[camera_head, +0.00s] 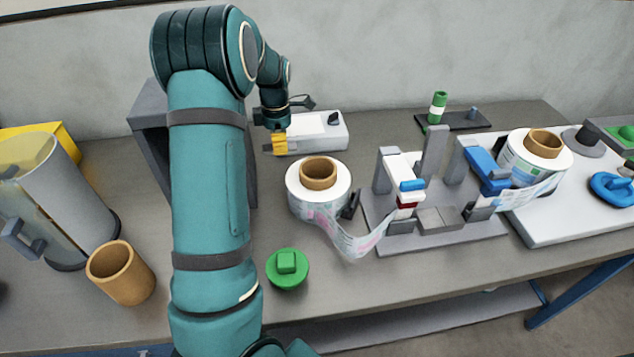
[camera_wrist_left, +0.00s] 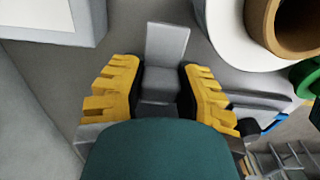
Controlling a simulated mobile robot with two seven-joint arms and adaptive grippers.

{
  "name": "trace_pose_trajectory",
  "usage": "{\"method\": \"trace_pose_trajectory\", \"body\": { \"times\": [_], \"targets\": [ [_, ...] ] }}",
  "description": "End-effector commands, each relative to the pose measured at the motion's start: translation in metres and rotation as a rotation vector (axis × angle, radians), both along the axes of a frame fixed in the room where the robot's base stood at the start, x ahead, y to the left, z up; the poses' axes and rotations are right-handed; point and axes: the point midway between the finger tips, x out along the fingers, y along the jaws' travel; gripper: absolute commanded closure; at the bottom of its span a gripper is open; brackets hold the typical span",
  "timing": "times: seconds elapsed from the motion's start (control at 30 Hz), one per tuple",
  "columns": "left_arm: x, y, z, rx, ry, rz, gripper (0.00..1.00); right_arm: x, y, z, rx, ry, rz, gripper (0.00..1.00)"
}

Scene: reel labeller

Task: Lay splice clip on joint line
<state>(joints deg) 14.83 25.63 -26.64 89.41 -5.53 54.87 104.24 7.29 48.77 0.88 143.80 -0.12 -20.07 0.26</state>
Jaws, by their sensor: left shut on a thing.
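In the head view the clip is hidden or too small to make out. The grey splicing fixture (camera_head: 484,231), with upright posts, stands to the right of the gripper. A printed label web (camera_head: 357,244) runs into it. The joint line cannot be made out.
A label roll (camera_head: 296,198) stands between gripper and fixture; another roll (camera_head: 555,158) is at right. The white box (camera_head: 322,136) is beside the gripper. A green knobbed disc (camera_head: 287,269), a brown core (camera_head: 121,273) and a clear-fronted cylinder (camera_head: 62,195) are nearer left.

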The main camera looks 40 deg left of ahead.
Motion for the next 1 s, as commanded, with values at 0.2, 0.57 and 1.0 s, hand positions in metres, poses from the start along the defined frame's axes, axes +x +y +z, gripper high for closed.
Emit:
{"method": "trace_pose_trajectory", "body": {
  "times": [0.2,0.57,1.0],
  "targets": [
    [0.0,0.0,-0.033,-0.002,0.003,0.0,0.96,0.001,0.0,-0.009,0.0,-0.003,0.0,1.0],
    [-0.001,0.0,-0.074,-0.002,0.003,0.0,0.96,0.003,0.0,-0.019,-0.001,-0.008,-0.002,1.0],
    [0.0,0.0,-0.098,0.0,0.0,0.0,0.96,0.005,-0.001,-0.024,-0.002,-0.011,-0.002,1.0]
  ]
}}
